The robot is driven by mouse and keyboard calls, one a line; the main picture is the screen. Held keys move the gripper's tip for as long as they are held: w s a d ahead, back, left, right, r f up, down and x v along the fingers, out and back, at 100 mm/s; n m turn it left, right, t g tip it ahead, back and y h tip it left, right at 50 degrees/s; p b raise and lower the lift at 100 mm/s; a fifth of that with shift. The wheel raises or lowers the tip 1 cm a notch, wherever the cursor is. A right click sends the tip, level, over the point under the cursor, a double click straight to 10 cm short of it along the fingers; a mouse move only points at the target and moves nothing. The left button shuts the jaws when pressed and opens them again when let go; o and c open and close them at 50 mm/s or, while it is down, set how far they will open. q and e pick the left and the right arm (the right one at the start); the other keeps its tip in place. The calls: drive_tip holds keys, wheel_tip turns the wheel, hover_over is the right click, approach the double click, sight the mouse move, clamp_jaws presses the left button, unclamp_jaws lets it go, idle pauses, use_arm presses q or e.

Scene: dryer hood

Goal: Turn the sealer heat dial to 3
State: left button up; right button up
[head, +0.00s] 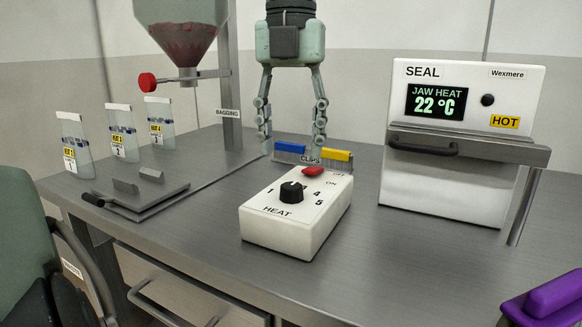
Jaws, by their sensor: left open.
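The heat dial (291,192) is a black knob on top of a white control box (284,239) marked HEAT, in the middle of the bench. The numbers 1, 4 and 5 can be read around it; 2 and 3 are not clearly visible. A small pale mark shows on the knob, but I cannot tell which number it points to. My left gripper (292,150) hangs fingers down above and behind the box, open and empty, its fingers wide apart. It appears apart from the dial. My right gripper is not in view.
A red switch (313,171) sits behind the dial. Behind the box is a clips holder (290,158) with blue and yellow clips. The sealer (462,90) at right reads 22 °C and is marked HOT. Pouches (123,139) and a metal plate (140,193) are left.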

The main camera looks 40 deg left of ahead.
sight(291, 186)
use_arm(q)
wheel_tip(291, 186, up, 6)
drive_tip(key=shift+f, duration=0.2)
idle(0.6)
